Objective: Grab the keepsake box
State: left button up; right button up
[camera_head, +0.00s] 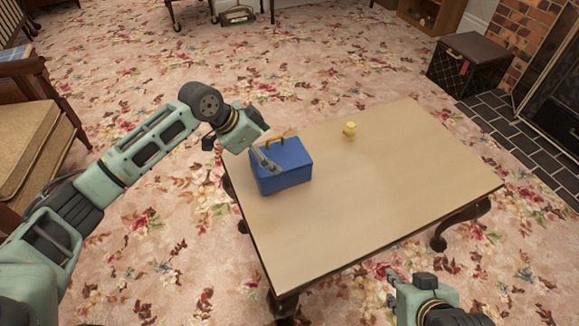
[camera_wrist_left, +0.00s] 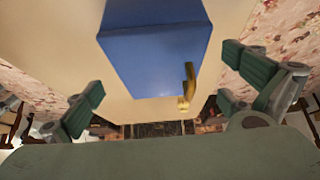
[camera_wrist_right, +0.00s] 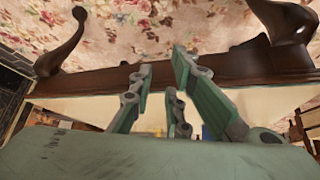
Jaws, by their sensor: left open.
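The keepsake box, a blue box (camera_head: 289,170) with a gold handle (camera_head: 275,141) on its lid, sits on the wooden table near its left end. My left gripper (camera_head: 263,143) is at the box's upper left side, and one finger overlaps it in the head view. In the left wrist view, the blue box (camera_wrist_left: 155,50) lies between and beyond the spread fingers of my left gripper (camera_wrist_left: 165,95), which is open. I cannot tell whether a finger touches it. My right gripper (camera_head: 393,288) is empty by the table's front edge; a narrow gap shows between its fingers (camera_wrist_right: 163,65).
The table (camera_head: 400,170) has curved dark legs and is mostly bare. A dark chest (camera_head: 468,66) stands by the brick fireplace at the back right. A cushioned chair (camera_head: 25,140) is at the left.

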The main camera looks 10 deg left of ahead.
aim_at(280, 165)
pick_arm(q)
jog(key=x, duration=0.2)
jog(key=shift+d+f+b, duration=0.1)
jog(key=shift+f+b, duration=0.2)
jog(key=shift+b, duration=0.05)
jog(key=b+x, duration=0.2)
jog(key=x, duration=0.2)
jog(key=shift+f, duration=0.45)
pick_arm(e)
jog(key=w+a+r+t+y, duration=0.2)
jog(key=w+a+r+t, duration=0.2)
jog(key=w+r+t, duration=0.3)
jog(key=w+r, duration=0.3)
jog(key=shift+w+a+r+t, duration=0.15)
jog(key=shift+w+t, duration=0.15)
pick_arm(q)
jog(key=shift+s+f, duration=0.1)
jog(key=shift+s, duration=0.05)
jog(key=c, duration=1.4)
